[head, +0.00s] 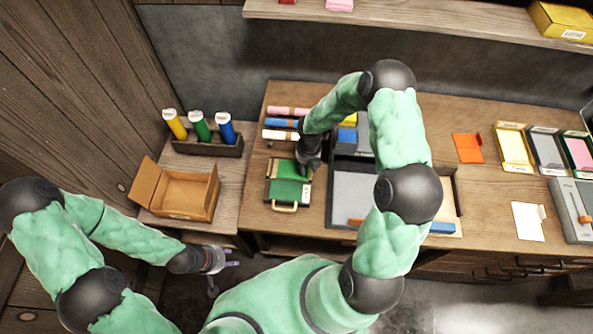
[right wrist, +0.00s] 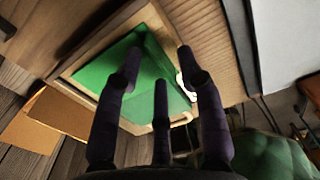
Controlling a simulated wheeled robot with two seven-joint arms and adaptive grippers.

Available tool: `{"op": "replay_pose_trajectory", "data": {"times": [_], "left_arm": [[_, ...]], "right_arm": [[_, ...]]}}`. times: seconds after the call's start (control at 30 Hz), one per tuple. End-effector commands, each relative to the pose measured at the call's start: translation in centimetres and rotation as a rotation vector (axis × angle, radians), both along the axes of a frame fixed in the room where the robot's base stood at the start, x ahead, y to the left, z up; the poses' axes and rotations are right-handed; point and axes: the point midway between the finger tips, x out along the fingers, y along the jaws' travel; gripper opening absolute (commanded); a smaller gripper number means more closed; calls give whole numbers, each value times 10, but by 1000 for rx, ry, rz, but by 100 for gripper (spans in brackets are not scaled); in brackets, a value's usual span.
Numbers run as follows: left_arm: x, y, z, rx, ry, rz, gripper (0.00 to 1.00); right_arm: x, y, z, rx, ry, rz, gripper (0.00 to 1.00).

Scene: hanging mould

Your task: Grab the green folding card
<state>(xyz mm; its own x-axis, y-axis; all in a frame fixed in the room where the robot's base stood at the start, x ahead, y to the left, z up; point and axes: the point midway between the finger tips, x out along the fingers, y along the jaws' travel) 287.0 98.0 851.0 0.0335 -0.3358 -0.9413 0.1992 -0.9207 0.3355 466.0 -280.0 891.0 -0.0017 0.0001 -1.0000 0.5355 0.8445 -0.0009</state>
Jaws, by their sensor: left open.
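The green folding card (head: 287,191) lies in a shallow framed tray (head: 268,192) with a pale handle at its front, left of centre on the table. In the right wrist view the green card (right wrist: 110,80) fills the space behind my fingers. My right gripper (head: 306,167) is at the card's upper right; in the right wrist view its dark fingers (right wrist: 158,75) are spread, with green showing between them. I cannot tell whether they touch the card. My left gripper (head: 226,264) is open and empty, low at the left, away from the card.
A cardboard box (head: 184,193) and a rack (head: 222,147) with yellow, green and blue cylinders stand left. A grey tray (head: 353,190) sits close right of the card. Coloured rolls (head: 283,123) lie behind it. An orange card (head: 467,148) lies further right.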

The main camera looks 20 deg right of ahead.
Motion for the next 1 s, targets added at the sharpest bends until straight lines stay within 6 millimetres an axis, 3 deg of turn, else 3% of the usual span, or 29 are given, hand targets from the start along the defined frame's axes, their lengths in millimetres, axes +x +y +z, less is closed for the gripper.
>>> {"op": "replay_pose_trajectory", "data": {"times": [0.27, 0.4, 0.43, 1.0], "left_arm": [[0, 0, -1, 0, 0, 0, 41], [0, 0, -1, 0, 0, 0, 41], [0, 0, -1, 0, 0, 0, 41], [0, 0, 0, 0, 0, 0, 41]], "right_arm": [[1, 0, -7, 0, -2, 0, 39], [1, 0, -7, 0, -1, 0, 5], [1, 0, -7, 0, -1, 0, 0], [1, 0, 0, 0, -2, -1, 0]]}}
